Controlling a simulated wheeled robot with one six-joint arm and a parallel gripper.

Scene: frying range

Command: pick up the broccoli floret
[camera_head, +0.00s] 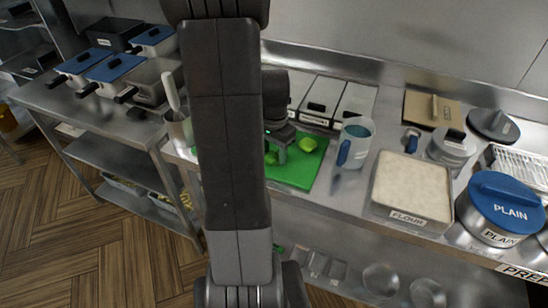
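A green board (298,178) lies on the steel counter, partly hidden behind my arm. A bright green lump (307,144) sits on it, just right of my gripper. Another small green piece (271,158) shows low at my gripper's fingers. Both are too small to tell for certain which is the broccoli floret. My gripper (279,154) points down over the left part of the board, its fingers close to the green pieces. Its fingertips are small and partly hidden, so I cannot tell whether they are open or shut.
A blue-handled mug (357,143) stands right of the board, and lidded steel bins (322,100) stand behind it. Further right are a flour tray (411,190) and a blue-lidded PLAIN pot (500,208). A utensil pot (178,128) stands left of my arm.

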